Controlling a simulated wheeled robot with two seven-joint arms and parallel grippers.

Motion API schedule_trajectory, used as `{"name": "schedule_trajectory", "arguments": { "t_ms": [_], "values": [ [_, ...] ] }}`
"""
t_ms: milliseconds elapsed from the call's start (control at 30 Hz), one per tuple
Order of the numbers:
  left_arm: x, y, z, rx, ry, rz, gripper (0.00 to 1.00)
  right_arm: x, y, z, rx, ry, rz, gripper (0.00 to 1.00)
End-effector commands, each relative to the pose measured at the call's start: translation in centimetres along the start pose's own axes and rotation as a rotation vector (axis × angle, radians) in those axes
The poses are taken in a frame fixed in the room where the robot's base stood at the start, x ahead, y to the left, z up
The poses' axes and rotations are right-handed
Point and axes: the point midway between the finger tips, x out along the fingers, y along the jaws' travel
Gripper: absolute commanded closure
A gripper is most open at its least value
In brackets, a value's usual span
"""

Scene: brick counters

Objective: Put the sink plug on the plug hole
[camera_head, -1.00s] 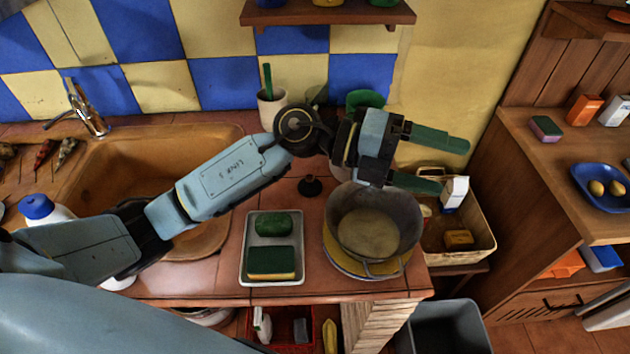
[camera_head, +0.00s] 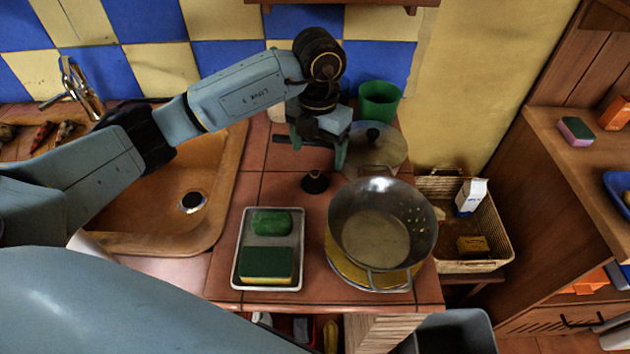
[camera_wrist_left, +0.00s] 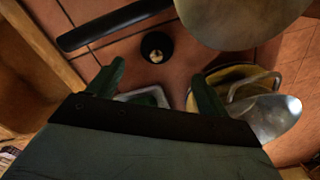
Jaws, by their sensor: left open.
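The plug hole (camera_head: 192,202) is a metal-rimmed dark ring in the floor of the orange-brown sink (camera_head: 228,190), to the left. My left gripper (camera_head: 318,158) points down, open and empty, above and slightly behind the plug in the head view. In the left wrist view the plug (camera_wrist_left: 157,47) shows beyond and between the two green fingertips (camera_wrist_left: 158,80), apart from them. My right gripper is not in view.
A metal colander (camera_head: 383,225) on plates stands right of the plug. A lidded pan (camera_head: 375,150) and a green cup (camera_head: 380,100) are behind; a dark handle (camera_wrist_left: 115,22) lies near the gripper. A tray (camera_head: 240,276) with sponges is in front. A tap (camera_head: 80,88) stands behind the sink.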

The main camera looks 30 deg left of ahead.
Motion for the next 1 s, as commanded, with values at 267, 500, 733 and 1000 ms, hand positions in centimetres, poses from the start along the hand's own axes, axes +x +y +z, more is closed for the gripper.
{"name": "schedule_trajectory", "arguments": {
  "t_ms": [267, 500, 733, 1000],
  "values": [
    [2.6, 0.0, 0.0, 0.001, 0.0, -0.002, 0.21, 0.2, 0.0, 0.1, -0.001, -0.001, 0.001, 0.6],
    [5.2, 0.5, -0.3, 0.0, 0.003, -0.002, 0.21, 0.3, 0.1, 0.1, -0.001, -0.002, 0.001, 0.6],
    [7.8, 0.5, -0.2, 0.002, 0.0, -0.003, 0.21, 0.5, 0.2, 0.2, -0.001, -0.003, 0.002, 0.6],
    [7.7, 0.5, -0.2, 0.002, -0.001, -0.002, 0.33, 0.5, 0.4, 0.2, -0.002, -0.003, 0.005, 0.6]
  ]
}}
